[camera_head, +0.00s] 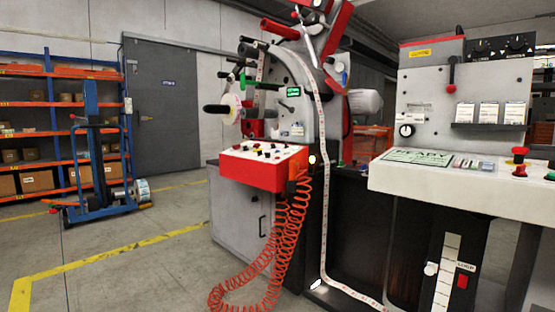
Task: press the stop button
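The label rewinder (310,100) stands in the middle, with a label web running down its front. A red control box (252,174) juts from its left side, and its white top carries several small buttons and knobs. A red mushroom-shaped button (519,154) stands on the white console (450,188) at the right. No readable label shows which of these is the stop button. Neither of my grippers is in view.
A coiled red hose (290,225) hangs from the red box to the floor. A blue lift cart (95,160) and orange shelves with boxes (37,181) stand at the left.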

